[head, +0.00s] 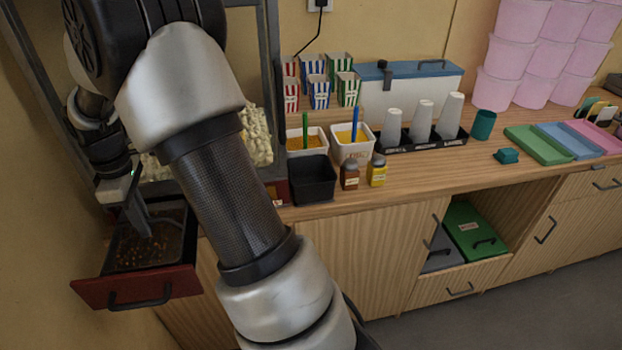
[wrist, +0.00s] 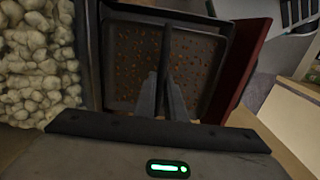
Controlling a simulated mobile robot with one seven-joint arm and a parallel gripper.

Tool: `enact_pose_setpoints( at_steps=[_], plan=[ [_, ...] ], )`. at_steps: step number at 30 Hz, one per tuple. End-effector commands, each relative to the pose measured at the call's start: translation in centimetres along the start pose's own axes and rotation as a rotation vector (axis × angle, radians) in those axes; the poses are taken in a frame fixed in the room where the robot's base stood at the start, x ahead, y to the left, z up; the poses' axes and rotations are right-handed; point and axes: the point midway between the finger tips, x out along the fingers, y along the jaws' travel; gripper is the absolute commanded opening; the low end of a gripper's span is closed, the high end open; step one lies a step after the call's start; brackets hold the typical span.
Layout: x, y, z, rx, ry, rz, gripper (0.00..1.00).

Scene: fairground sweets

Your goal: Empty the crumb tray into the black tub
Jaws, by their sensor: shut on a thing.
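The crumb tray (head: 188,238) is a dark, shallow tray with brown crumbs scattered over its floor. It sits in a pulled-out drawer with a red front (head: 137,290) at the lower left. The wrist view shows the crumb tray (wrist: 222,62) from above, with a dark bar handle (wrist: 166,50) across its middle. My gripper (head: 148,228) points down over the tray and is shut on this handle; it also shows in the wrist view (wrist: 163,85). The black tub (head: 312,182) stands upright on the counter, right of my arm; its floor is too dark to read.
A popcorn machine with popcorn (head: 257,135) stands behind my arm. A wall (head: 40,200) is close on the left.

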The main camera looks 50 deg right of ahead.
Motion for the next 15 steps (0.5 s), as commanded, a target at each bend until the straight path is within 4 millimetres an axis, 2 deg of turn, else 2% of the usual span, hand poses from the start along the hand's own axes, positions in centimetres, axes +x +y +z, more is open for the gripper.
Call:
enact_pose_setpoints(
  at_steps=[1, 15],
  plan=[
    [-0.8, 0.0, 0.0, 0.0, 0.001, 0.001, 0.0],
    [-4.5, 0.0, 0.0, 0.0, 0.0, 0.0, 0.0]
  ],
)
